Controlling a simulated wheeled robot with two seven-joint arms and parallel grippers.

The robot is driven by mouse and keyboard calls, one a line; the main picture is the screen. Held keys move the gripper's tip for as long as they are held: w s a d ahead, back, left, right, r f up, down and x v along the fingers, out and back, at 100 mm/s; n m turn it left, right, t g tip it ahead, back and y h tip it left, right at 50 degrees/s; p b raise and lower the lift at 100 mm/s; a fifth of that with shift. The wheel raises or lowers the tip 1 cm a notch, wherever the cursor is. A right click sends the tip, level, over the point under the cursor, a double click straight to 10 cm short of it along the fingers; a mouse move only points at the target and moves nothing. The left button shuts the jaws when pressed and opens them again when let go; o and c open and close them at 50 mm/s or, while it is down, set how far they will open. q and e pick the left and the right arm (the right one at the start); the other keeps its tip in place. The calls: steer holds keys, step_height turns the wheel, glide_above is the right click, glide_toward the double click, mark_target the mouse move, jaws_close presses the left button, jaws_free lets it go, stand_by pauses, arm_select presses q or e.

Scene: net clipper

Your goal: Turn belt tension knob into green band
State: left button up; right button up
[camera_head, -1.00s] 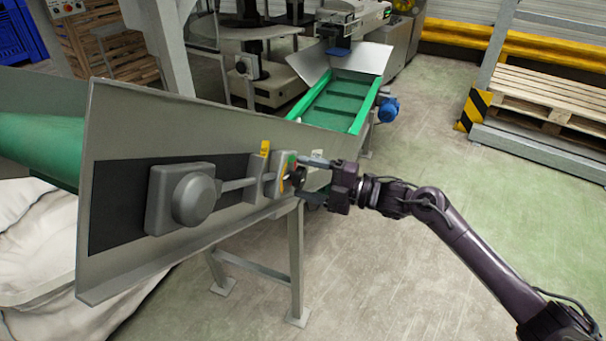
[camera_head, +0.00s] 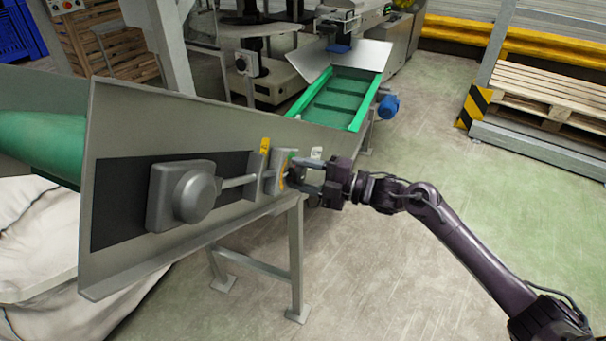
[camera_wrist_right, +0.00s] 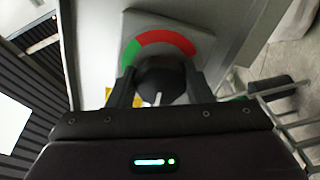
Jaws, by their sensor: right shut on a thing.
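The belt tension knob (camera_wrist_right: 160,78) is black and round with a white pointer line. It sits in front of a grey plate with a curved scale, seen in the right wrist view. The scale has a red band (camera_wrist_right: 165,42) across the top and right and a green band (camera_wrist_right: 130,56) at the left. The white line points down toward my gripper, away from the green band. My right gripper (camera_wrist_right: 160,88) is shut on the knob, one finger on each side. In the head view the right gripper (camera_head: 300,178) reaches the bracket at the conveyor's side; the knob is mostly hidden there.
The grey conveyor side panel (camera_head: 125,125) carries a bearing housing (camera_head: 185,195) and a threaded rod. A support leg (camera_head: 296,260) stands below. A green belt conveyor (camera_head: 340,100) lies behind. The floor on the right is clear up to the pallet rack (camera_head: 540,145).

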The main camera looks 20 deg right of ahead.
steer(key=m+p, duration=0.2)
steer(key=m, duration=0.2)
steer(key=shift+m, duration=0.4)
steer(key=m+p, duration=0.2)
steer(key=m, duration=0.2)
steer(key=shift+m, duration=0.4)
steer(key=m+p, duration=0.3)
steer(key=m, duration=0.2)
steer(key=shift+s+a, duration=0.1)
steer(key=shift+f+m+p, duration=0.15)
steer(key=shift+m+p, duration=1.2)
steer(key=shift+m, duration=0.95)
steer(key=o, duration=1)
steer(key=shift+s, duration=0.1)
